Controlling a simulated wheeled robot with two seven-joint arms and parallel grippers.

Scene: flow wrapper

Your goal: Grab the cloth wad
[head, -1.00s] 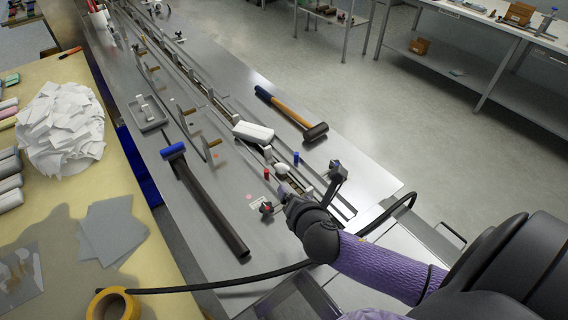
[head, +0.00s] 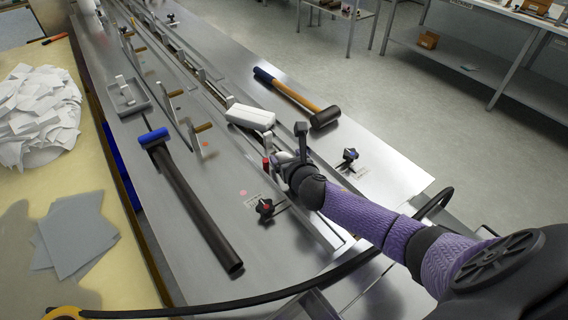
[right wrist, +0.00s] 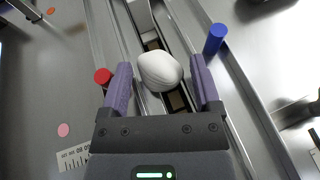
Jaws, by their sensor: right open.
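The cloth wad (right wrist: 160,71) is a small white rounded bundle lying in the channel of the machine. In the right wrist view it sits between the two purple fingers of my right gripper (right wrist: 162,85), which is open, with a gap beside the wad on the right. In the head view my right gripper (head: 283,164) is over the channel and mostly hides the wad. My left gripper is not in view.
A red peg (right wrist: 102,77) stands just left of the fingers and a blue peg (right wrist: 215,39) to the right. A white block (head: 250,117) lies farther up the channel.

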